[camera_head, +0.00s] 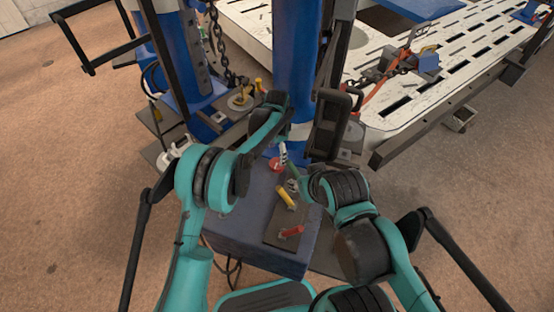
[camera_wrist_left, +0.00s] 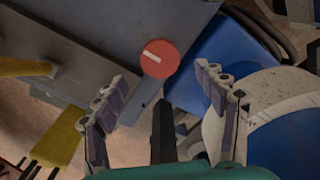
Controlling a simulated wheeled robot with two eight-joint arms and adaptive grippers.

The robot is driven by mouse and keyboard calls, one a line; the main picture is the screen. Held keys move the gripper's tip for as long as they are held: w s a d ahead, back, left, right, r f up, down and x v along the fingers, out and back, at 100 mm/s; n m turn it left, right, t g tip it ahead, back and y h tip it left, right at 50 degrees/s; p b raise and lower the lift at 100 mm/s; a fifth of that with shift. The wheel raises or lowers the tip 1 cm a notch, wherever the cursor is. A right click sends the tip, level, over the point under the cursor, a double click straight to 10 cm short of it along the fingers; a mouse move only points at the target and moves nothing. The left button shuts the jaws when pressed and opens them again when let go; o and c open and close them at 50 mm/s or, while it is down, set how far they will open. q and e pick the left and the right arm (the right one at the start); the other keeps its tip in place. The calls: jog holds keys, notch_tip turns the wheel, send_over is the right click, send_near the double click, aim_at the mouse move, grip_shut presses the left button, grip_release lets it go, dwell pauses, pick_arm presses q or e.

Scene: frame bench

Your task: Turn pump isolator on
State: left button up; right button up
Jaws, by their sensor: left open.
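A red round knob with a white bar, likely the pump isolator, (camera_head: 275,164) sits on the blue-grey cabinet (camera_head: 240,225) in the head view. It shows larger in the left wrist view (camera_wrist_left: 159,59), where the white bar lies slanted. My left gripper (camera_wrist_left: 163,92) is open, with its fingers on either side below the knob in that view and nothing between them. In the head view the left gripper (camera_head: 283,152) is small, close by the knob and partly hidden by my arm. My right arm ends near the cabinet's levers; its jaws are not clear.
On the cabinet's top plate are a green lever (camera_head: 293,170), a yellow lever (camera_head: 286,197) and a red lever (camera_head: 291,232). A blue column (camera_head: 296,70) stands behind. A slotted white bench (camera_head: 400,105) is at the right. Yellow handles (camera_wrist_left: 25,67) show at left in the wrist view.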

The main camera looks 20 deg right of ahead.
aim_at(277, 163)
pick_arm(q)
jog(key=shift+r, duration=2.7)
jog(key=s+a+r+n+t, duration=0.1)
jog(key=s+a+r+n, duration=0.2)
jog(key=a+r, duration=0.35)
jog(key=s+a+r+n+t+h, duration=0.1)
jog(key=s+a+r+n, duration=0.1)
jog(key=a+r, duration=0.4)
jog(key=s+a+r+n+t, duration=0.1)
jog(key=s+a+r+n, duration=0.2)
jog(key=a+r, duration=0.35)
jog(key=s+a+f+n+t, duration=0.2)
jog(key=s+a+n, duration=0.2)
jog(key=s+a, duration=0.4)
jog(key=s+a+f+n+t+y, duration=0.1)
jog(key=s+a+n, duration=0.3)
jog(key=s+a, duration=0.4)
jog(key=shift+s+a+f+t, duration=0.25)
jog(key=shift+s+f+t, duration=0.35)
jog(key=shift+s+f, duration=0.2)
